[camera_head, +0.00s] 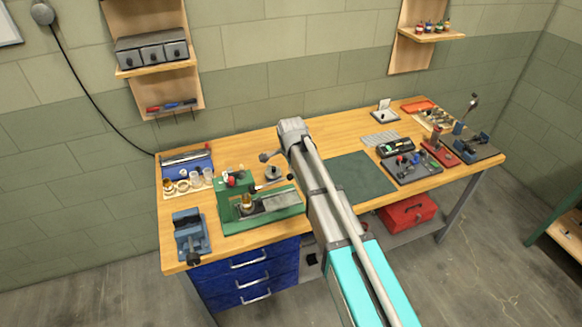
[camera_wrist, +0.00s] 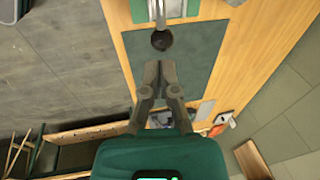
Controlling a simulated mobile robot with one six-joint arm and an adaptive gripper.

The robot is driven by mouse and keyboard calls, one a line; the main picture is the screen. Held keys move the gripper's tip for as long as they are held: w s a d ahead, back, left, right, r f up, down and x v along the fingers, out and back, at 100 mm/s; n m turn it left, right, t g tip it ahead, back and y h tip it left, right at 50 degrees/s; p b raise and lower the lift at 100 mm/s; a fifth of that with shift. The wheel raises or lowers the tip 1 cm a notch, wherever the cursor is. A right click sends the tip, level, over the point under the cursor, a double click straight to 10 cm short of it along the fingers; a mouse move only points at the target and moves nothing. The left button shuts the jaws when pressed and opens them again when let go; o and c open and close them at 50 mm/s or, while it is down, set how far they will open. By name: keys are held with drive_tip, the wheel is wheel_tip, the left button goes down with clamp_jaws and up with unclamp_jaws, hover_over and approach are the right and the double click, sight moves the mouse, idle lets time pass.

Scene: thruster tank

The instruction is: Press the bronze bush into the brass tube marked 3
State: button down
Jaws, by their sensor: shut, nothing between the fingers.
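A green-based bench press (camera_head: 262,213) with a grey bed stands on the left half of the bench. A small gold-coloured part (camera_head: 247,200) stands upright at its left end; whether it is tube, bush or both I cannot tell. In the wrist view, the press's lever ends in a black ball knob (camera_wrist: 161,41), just ahead of my gripper (camera_wrist: 160,66). My gripper is shut and empty over the dark mat, its tips apart from the knob in the picture. In the head view my arm hides it. I cannot read any number 3.
A tray of ring and tube parts (camera_head: 182,187) lies left of the press, with a blue vise (camera_head: 190,235) in front. The dark green mat (camera_head: 360,175) is clear. Tool trays (camera_head: 411,166) crowd the right side. A red toolbox (camera_head: 407,213) sits below.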

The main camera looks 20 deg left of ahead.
drive_tip(key=p+v, duration=0.9)
drive_tip(key=v, duration=0.1)
drive_tip(key=shift+d+r, duration=0.15)
drive_tip(key=shift+r, duration=0.05)
drive_tip(key=shift+w, duration=0.1)
idle(0.6)
drive_tip(key=s+d+f+n+b, duration=0.3)
drive_tip(key=s+d+f+b, duration=0.2)
drive_tip(key=d, duration=0.8)
drive_tip(key=s+d+f+n+g+b, duration=0.1)
drive_tip(key=s+d+f+n+b, duration=0.2)
drive_tip(key=d, duration=1.1)
drive_tip(key=s+d+f+n+g+b, duration=0.1)
drive_tip(key=s+d+f+n+b, duration=0.3)
drive_tip(key=s+d+f+b, duration=0.3)
drive_tip(key=d+f+b, duration=0.3)
drive_tip(key=d, duration=0.3)
drive_tip(key=shift+s+d+f+h, duration=0.15)
drive_tip(key=shift+s+f+h, duration=0.05)
drive_tip(key=shift+f+h, duration=0.2)
drive_tip(key=c, duration=0.6)
unclamp_jaws()
